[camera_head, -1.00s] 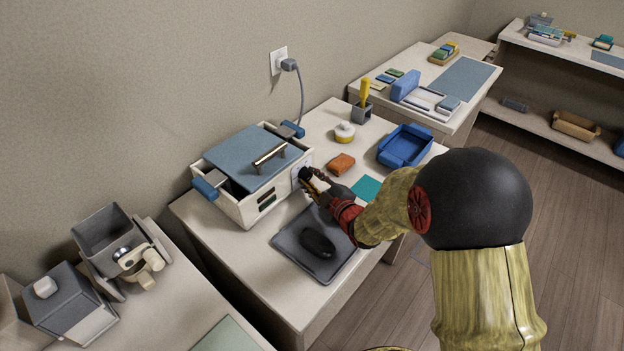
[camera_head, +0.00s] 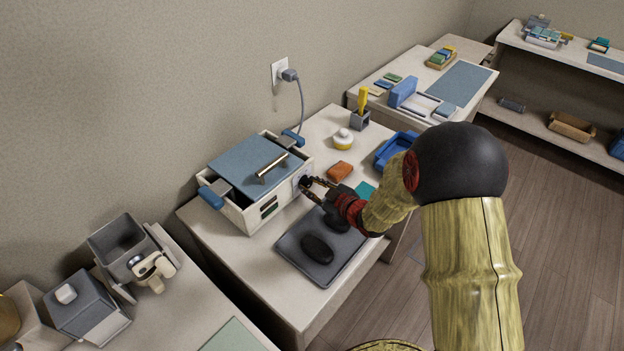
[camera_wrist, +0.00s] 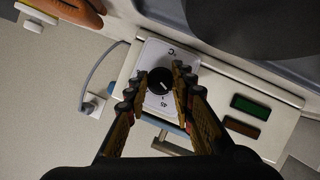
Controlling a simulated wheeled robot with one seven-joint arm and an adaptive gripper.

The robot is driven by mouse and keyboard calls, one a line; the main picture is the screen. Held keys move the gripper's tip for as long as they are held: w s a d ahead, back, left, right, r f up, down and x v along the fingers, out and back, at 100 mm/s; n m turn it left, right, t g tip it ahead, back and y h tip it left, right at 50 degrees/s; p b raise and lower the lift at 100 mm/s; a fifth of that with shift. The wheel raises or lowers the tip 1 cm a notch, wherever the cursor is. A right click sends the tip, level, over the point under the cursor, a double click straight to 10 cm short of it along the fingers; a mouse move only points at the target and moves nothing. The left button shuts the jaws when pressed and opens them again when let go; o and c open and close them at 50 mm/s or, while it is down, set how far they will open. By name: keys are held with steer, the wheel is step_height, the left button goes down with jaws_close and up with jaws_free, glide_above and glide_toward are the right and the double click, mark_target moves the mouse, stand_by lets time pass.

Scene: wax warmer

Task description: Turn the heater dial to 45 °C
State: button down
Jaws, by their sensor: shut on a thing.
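The wax warmer (camera_head: 240,207) is a white box with a blue-grey lid (camera_head: 254,165), on the middle table. Its black heater dial (camera_wrist: 160,81) sits on a white scale plate (camera_wrist: 153,55) with a °C mark and what looks like a 45 below the dial. The dial has a short white pointer line; its exact reading is too small to tell. My gripper (camera_wrist: 160,86) is shut on the dial, one finger on each side of it. In the head view my gripper (camera_head: 306,182) reaches the warmer's front face, and its fingers partly hide the dial.
A green and a brown window (camera_wrist: 250,106) lie beside the scale plate. A grey tray (camera_head: 345,262) with dark oval pieces lies below my wrist. An orange block (camera_head: 340,171), a white-and-yellow jar (camera_head: 343,139) and a blue tray (camera_head: 386,155) stand to the right.

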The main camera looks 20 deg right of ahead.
steer(key=m+p, duration=0.1)
steer(key=p, duration=0.1)
steer(key=m+g+y+p, duration=0.1)
steer(key=p, duration=0.2)
steer(key=shift+d+r, duration=0.15)
steer(key=shift+r, duration=0.1)
steer(key=m+y+p, duration=0.1)
steer(key=m+p, duration=0.1)
steer(key=p, duration=0.1)
steer(key=shift+w+f+g+y, duration=0.1)
steer(key=shift+f+g+y, duration=0.05)
steer(key=shift+g+y, duration=0.2)
steer(key=shift+p, duration=0.35)
steer(key=c, duration=1.6)
jaws_free()
steer(key=shift+f, duration=0.1)
steer(key=shift+o, duration=0.3)
steer(key=v, duration=1.2)
steer(key=shift+w, duration=0.1)
